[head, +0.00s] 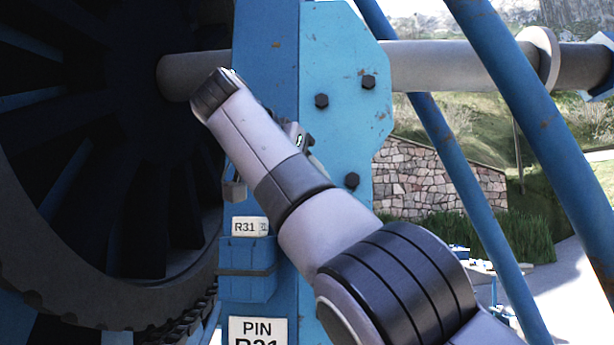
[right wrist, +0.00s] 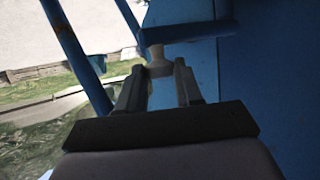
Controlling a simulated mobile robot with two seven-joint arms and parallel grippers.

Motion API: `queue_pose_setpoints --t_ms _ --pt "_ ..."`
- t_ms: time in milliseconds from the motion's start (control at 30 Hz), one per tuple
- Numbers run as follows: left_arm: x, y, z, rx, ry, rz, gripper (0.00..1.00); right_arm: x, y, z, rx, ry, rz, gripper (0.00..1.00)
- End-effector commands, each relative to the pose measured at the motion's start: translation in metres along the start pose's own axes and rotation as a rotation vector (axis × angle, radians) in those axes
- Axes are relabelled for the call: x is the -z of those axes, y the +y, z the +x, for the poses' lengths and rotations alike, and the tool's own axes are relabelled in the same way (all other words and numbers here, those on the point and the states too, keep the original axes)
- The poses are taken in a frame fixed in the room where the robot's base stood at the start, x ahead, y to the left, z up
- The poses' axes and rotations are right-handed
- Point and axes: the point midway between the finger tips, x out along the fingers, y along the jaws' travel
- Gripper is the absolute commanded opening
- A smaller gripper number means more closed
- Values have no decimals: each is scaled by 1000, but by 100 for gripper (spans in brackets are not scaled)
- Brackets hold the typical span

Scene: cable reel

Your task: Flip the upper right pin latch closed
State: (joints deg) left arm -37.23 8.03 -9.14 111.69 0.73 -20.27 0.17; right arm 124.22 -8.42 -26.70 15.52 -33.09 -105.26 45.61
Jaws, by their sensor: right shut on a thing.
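My right gripper (right wrist: 159,70) shows in the right wrist view, its two fingers on either side of a small pale knob-like piece (right wrist: 158,58) under a blue bar (right wrist: 185,32). The gripper is shut on this piece, which looks like part of the pin latch. In the head view my right arm comes up from the lower right across the blue post (head: 262,130). The arm hides its own fingertips and the latch there, so I cannot tell the latch's position. My left gripper is not in view.
The large dark reel (head: 110,185) fills the left of the head view. A grey shaft (head: 440,66) runs right from the post. A blue box (head: 247,262) with an R31 label (head: 249,227) is below. Blue struts (head: 535,110) slant at the right.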

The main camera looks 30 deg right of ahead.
Motion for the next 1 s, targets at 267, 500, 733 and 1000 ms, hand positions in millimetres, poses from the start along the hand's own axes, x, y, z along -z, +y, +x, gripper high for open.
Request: queue_pose_setpoints --t_ms 267,500,733,1000 --pt "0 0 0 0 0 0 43 2 0 -1 1 4 3 0" --pt "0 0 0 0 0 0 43 2 0 -1 1 3 3 60" --pt "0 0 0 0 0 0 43 1 0 0 0 1 2 60" --pt "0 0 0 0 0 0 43 0 0 0 -1 0 1 60"
